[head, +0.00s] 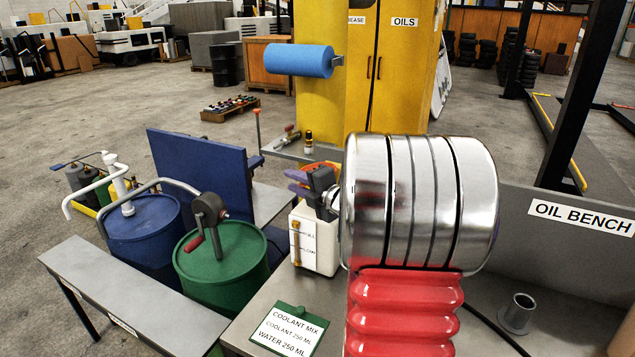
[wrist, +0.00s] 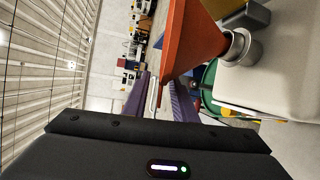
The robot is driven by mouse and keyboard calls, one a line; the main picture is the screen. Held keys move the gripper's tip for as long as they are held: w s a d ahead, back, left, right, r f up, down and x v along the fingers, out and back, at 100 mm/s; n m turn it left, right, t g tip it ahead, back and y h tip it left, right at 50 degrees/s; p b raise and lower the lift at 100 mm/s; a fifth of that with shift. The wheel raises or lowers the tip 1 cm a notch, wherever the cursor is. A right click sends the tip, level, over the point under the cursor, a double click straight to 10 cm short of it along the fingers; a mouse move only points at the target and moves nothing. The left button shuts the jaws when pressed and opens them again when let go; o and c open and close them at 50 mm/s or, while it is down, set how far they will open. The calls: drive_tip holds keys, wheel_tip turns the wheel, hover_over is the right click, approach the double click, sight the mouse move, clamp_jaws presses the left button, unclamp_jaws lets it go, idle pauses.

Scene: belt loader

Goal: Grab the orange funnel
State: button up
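The orange funnel (wrist: 195,38) fills the upper middle of the wrist view. Its narrow end sits in a metal neck (wrist: 241,47) on a pale container (wrist: 285,75). In the head view only a bit of the funnel (head: 322,168) shows behind my gripper (head: 296,181), above the white jug (head: 318,240). My gripper is open, its two purple fingers (wrist: 160,82) apart. The funnel's wide rim edge lies at the fingertips, close to the right finger in the wrist view. I cannot tell whether it touches.
A green drum (head: 225,270) and a blue drum (head: 145,230) stand left of the jug. A yellow cabinet (head: 385,80) with a blue roll (head: 299,60) stands behind.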

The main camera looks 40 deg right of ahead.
drive_tip(key=shift+w, duration=0.2)
idle(0.4)
clamp_jaws()
